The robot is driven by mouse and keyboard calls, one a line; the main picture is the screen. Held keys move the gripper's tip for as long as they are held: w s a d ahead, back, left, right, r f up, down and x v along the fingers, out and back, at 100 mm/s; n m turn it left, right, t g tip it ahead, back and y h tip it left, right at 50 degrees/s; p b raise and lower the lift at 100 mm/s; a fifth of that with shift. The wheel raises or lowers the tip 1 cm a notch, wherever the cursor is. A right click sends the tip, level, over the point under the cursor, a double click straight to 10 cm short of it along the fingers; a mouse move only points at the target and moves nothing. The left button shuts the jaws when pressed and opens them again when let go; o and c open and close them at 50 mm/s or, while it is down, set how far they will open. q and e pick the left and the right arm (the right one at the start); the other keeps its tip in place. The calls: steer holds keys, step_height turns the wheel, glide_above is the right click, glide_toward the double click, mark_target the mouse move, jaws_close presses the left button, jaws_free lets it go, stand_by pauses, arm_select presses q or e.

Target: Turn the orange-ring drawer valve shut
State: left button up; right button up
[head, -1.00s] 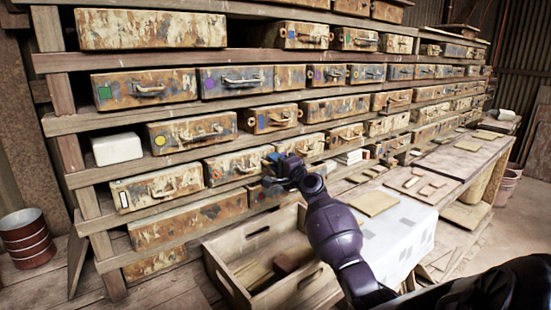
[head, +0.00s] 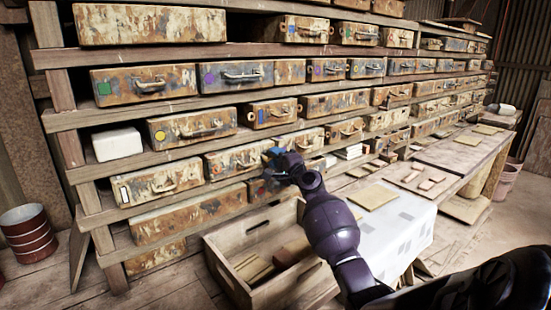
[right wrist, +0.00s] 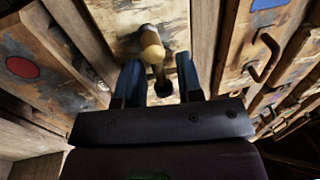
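My right gripper (head: 273,161) is at the front of the drawer rack, near the right end of a rusty drawer (head: 232,164) with a dark handle. In the right wrist view, the two blue fingers of this gripper (right wrist: 159,84) are apart. A valve handle with a rounded tan knob (right wrist: 152,45) lies in the gap between them, with space visible on both sides. I cannot make out an orange ring around the valve; the gripper hides this spot in the head view. My left gripper is not in view.
A red disc marks a neighbouring drawer (right wrist: 22,67) in the right wrist view. Drawer handles (right wrist: 264,57) stick out at right. Wooden shelf rails run close by. An open wooden crate (head: 225,270) stands below my arm, and a cloth-covered table (head: 400,235) is to its right.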

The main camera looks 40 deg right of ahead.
steer(key=shift+s, duration=0.1)
steer(key=d+v, duration=0.1)
steer(key=v, duration=0.9)
steer(key=shift+s+a, duration=0.3)
steer(key=shift+a, duration=0.2)
steer(key=shift+f, duration=0.1)
